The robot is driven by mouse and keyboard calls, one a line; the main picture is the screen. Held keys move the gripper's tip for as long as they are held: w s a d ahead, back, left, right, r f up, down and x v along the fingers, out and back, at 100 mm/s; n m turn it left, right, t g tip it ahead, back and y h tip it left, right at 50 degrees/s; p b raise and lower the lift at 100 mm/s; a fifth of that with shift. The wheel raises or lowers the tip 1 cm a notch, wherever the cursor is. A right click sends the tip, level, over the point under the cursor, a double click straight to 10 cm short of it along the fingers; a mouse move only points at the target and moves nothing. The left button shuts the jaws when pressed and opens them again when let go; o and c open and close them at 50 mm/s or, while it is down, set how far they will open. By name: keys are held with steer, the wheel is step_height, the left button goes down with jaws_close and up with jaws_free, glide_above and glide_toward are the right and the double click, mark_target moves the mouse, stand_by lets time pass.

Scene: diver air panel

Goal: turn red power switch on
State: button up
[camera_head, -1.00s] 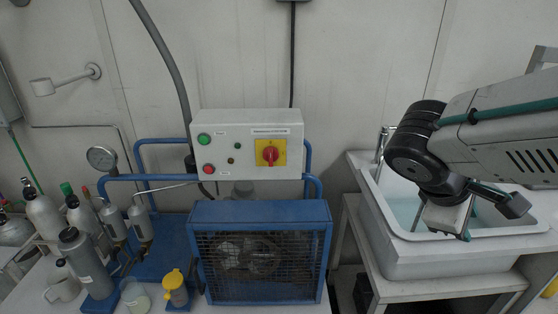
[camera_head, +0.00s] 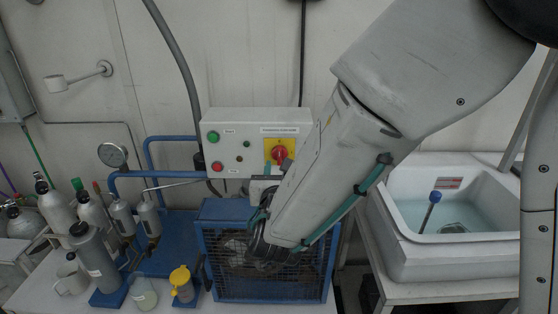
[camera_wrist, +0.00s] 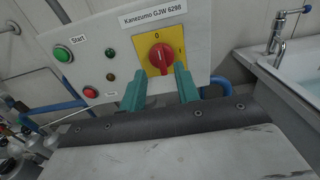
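The red power switch (camera_head: 278,154) is a rotary knob on a yellow plate at the right of the grey control box (camera_head: 222,127). In the wrist view the red knob (camera_wrist: 161,57) shows clearly, with a "0" above it on the plate. Its grip ridge looks roughly upright, toward the "0". My gripper (camera_wrist: 160,84) is open, its two teal fingers apart and empty. The fingertips lie just below and to either side of the knob in that view; I cannot tell whether they touch it. In the head view my arm partly covers the plate's lower part.
A green Start button (camera_wrist: 62,53) and a red button (camera_wrist: 91,92) sit left of the switch. A blue caged compressor (camera_head: 225,285) stands below the box. Bottles and a yellow-lidded jar (camera_head: 181,283) stand left; a sink (camera_head: 400,245) is right.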

mark_target(279, 157)
steer(key=shift+w+d, duration=0.15)
steer(key=shift+w, duration=1.95)
jaws_close()
